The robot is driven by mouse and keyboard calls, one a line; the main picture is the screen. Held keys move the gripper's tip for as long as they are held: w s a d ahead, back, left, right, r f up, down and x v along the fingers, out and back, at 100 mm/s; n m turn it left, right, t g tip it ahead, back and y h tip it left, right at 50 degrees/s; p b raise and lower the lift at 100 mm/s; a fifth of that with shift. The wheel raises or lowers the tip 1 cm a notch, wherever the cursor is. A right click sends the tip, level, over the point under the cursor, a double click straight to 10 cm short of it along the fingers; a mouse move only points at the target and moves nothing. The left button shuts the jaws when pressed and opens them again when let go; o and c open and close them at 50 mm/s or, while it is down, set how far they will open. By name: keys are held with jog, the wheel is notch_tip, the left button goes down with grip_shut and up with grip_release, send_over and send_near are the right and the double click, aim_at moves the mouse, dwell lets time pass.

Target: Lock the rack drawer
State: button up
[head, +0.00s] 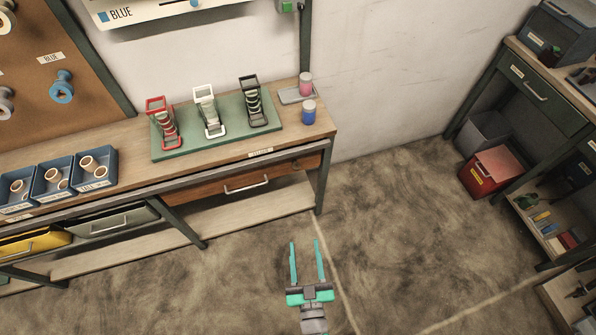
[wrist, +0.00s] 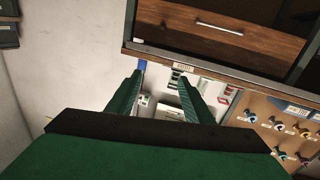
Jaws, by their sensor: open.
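The wooden drawer (head: 215,189) with a pale bar handle (head: 246,184) sits under the bench top, below the green rack base (head: 164,152). I take it for the rack drawer. A dark gap shows above its front; I cannot tell whether it is fully closed. In the wrist view the drawer front (wrist: 180,27) appears near the top, seemingly upside down, with its handle (wrist: 219,29). My gripper (head: 306,245) is open and empty over the floor, in front of the bench's right end and apart from the drawer.
The bench leg (head: 320,185) stands right of the drawer. Red, white and black racks stand on the green base. A red box (head: 490,172) is at the right shelving. The middle floor is clear.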

aim_at(297, 169)
jog(key=w+f+y, duration=0.1)
jog(key=w+f, duration=0.1)
jog(key=w, duration=0.8)
jog(key=w+a+f+n+y, duration=0.1)
jog(key=w+f, duration=0.2)
jog(key=w, duration=0.8)
jog(key=w+a+f+y, duration=0.1)
jog(key=w+f, duration=0.1)
jog(key=w, duration=0.9)
jog(key=shift+w+f+n+g+y, duration=0.2)
jog(key=shift+f+n+g+y, duration=0.1)
jog(key=shift+f+g+y, duration=0.1)
jog(key=shift+d, duration=0.1)
jog(key=c, duration=1)
jog(key=shift+c, duration=0.2)
